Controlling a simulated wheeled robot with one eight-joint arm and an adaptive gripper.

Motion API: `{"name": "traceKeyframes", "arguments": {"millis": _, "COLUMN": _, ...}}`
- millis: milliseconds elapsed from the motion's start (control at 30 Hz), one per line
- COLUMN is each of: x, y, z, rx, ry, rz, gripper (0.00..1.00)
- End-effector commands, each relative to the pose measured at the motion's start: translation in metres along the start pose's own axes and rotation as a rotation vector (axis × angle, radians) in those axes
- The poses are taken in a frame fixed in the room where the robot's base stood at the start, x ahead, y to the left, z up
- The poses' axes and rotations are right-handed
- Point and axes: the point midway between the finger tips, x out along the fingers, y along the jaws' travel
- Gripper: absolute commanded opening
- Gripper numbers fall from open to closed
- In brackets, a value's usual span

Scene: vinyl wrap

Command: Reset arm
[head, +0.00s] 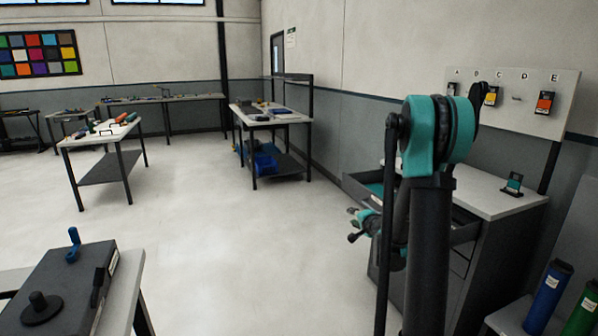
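My arm (430,220) rises at the right of the head view, teal and black, with its bent joint at the top. My gripper (352,225) shows small and low, left of the arm's upright links, over the floor in front of the drawer cabinet. Its two dark tips point left and look apart, with nothing seen between them. Part of the wrist behind the gripper is hidden by my arm's links.
A grey-topped drawer cabinet (490,197) with an open drawer (466,232) stands close behind my arm. A lettered board (520,112) hangs above it. Blue (548,297) and green (583,310) rolls stand lower right. A dark box (60,292) lies on a table lower left. The middle floor is clear.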

Motion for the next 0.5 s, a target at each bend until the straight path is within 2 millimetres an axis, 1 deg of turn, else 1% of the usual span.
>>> {"name": "traceKeyframes", "arguments": {"millis": 33, "x": -0.014, "y": -0.004, "z": 0.015, "rx": -0.054, "ry": -0.031, "rz": 0.027, "gripper": 0.31}}
{"name": "traceKeyframes", "arguments": {"millis": 100, "x": -0.033, "y": -0.004, "z": 0.034, "rx": -0.134, "ry": -0.076, "rz": 0.07, "gripper": 0.31}}
{"name": "traceKeyframes", "arguments": {"millis": 167, "x": -0.05, "y": -0.002, "z": 0.049, "rx": -0.202, "ry": -0.114, "rz": 0.107, "gripper": 0.31}}
{"name": "traceKeyframes", "arguments": {"millis": 200, "x": -0.062, "y": 0.0, "z": 0.059, "rx": -0.247, "ry": -0.14, "rz": 0.132, "gripper": 0.31}}
{"name": "traceKeyframes", "arguments": {"millis": 267, "x": -0.081, "y": 0.004, "z": 0.073, "rx": -0.314, "ry": -0.176, "rz": 0.17, "gripper": 0.31}}
{"name": "traceKeyframes", "arguments": {"millis": 300, "x": -0.093, "y": 0.008, "z": 0.082, "rx": -0.358, "ry": -0.201, "rz": 0.196, "gripper": 0.31}}
{"name": "traceKeyframes", "arguments": {"millis": 367, "x": -0.113, "y": 0.015, "z": 0.095, "rx": -0.424, "ry": -0.239, "rz": 0.235, "gripper": 0.31}}
{"name": "traceKeyframes", "arguments": {"millis": 400, "x": -0.126, "y": 0.021, "z": 0.104, "rx": -0.468, "ry": -0.264, "rz": 0.262, "gripper": 0.31}}
{"name": "traceKeyframes", "arguments": {"millis": 467, "x": -0.147, "y": 0.03, "z": 0.115, "rx": -0.53, "ry": -0.301, "rz": 0.302, "gripper": 0.31}}
{"name": "traceKeyframes", "arguments": {"millis": 500, "x": -0.161, "y": 0.037, "z": 0.122, "rx": -0.572, "ry": -0.325, "rz": 0.329, "gripper": 0.31}}
